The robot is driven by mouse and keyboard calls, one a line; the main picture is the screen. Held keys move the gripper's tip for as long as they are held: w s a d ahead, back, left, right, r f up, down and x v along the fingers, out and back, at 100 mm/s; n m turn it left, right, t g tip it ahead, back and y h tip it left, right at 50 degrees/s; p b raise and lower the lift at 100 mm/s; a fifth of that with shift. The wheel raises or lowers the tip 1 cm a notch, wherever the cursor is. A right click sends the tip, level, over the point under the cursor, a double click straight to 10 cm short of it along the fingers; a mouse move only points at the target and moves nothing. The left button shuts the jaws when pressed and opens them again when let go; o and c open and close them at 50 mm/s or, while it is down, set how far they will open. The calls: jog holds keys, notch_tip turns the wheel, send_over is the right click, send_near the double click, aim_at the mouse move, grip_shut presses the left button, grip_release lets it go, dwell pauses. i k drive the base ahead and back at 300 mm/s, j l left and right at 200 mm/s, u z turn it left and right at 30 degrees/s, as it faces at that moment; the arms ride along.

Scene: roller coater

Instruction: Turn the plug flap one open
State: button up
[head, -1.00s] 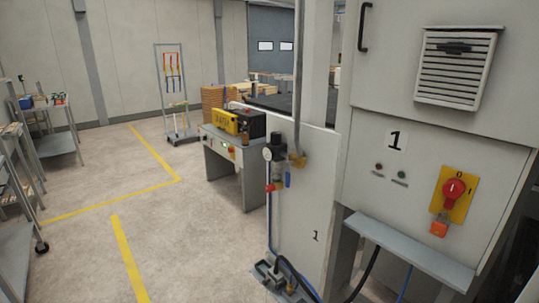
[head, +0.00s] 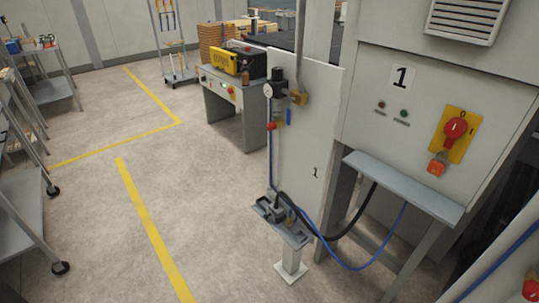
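A small pedestal (head: 291,258) with a grey plate (head: 293,237) on top stands in front of the machine panel marked 1. A dark grey plug-and-socket fitting (head: 276,211) sits on that plate. A black cable (head: 335,236) and a blue hose (head: 350,268) run from it to the right. The plug flap is too small to make out for sure, and I cannot tell whether it is open or shut. My gripper is not in view.
The cabinet (head: 400,140) marked 1 stands at the right, with a red rotary switch (head: 455,130) and a grey shelf (head: 405,187). A pressure regulator (head: 277,92) hangs on the panel's left edge. Carts (head: 25,225) stand at the far left. The floor (head: 100,200) between is clear.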

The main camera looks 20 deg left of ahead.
aim_at(270, 217)
jog(key=i+j+u, duration=0.25)
jog(key=i+j, duration=0.25)
jog(key=i+j+u, duration=0.25)
jog(key=i+j, duration=0.35)
jog(key=i+j+u, duration=0.25)
jog(key=i+j, duration=0.15)
jog(key=i, duration=0.2)
